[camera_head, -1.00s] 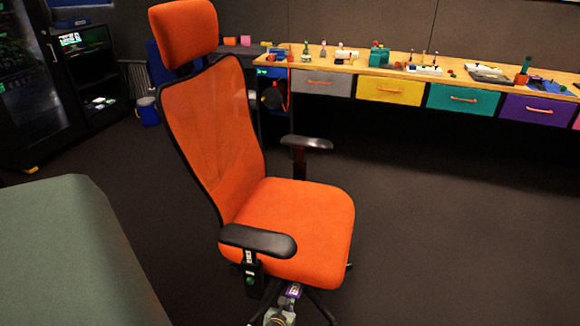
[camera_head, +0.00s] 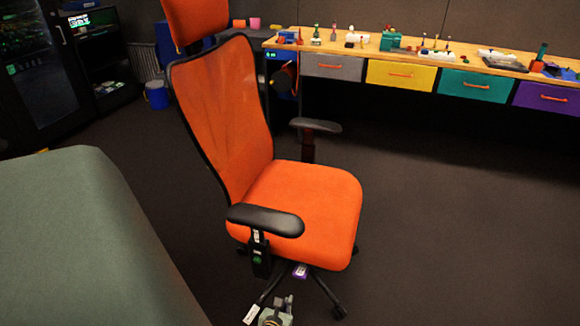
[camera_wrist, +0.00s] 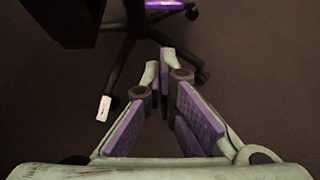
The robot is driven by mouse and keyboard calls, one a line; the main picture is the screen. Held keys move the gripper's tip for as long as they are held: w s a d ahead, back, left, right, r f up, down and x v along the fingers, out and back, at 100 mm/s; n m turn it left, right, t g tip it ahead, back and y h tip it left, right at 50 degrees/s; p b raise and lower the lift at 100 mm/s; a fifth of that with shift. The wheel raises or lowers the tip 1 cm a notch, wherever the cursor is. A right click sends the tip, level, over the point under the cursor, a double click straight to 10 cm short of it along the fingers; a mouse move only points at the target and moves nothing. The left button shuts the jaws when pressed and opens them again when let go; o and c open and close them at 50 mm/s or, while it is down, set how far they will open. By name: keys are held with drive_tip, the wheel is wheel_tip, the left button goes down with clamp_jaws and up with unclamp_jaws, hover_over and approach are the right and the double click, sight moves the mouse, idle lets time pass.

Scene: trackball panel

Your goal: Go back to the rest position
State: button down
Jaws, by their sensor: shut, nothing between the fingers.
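My gripper (camera_wrist: 160,62) shows in the wrist view with its two fingers closed together at the tips and nothing between them. It points over the dark floor, near the wheeled base of the orange chair (camera_head: 305,210). In the head view, part of my gripper (camera_head: 277,308) shows at the bottom edge, just below the chair's base. The chair has a mesh back, a headrest and black armrests. No trackball panel can be made out.
A green-grey padded surface (camera_head: 75,230) fills the lower left. A long wooden bench (camera_head: 455,62) with coloured drawers and small items runs along the back wall. A blue bucket (camera_head: 157,95) stands near dark cabinets at the back left. The floor (camera_head: 450,220) on the right is clear.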

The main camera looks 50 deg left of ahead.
drive_tip(key=shift+s+d+r, duration=0.2)
drive_tip(key=shift+s+r, duration=0.05)
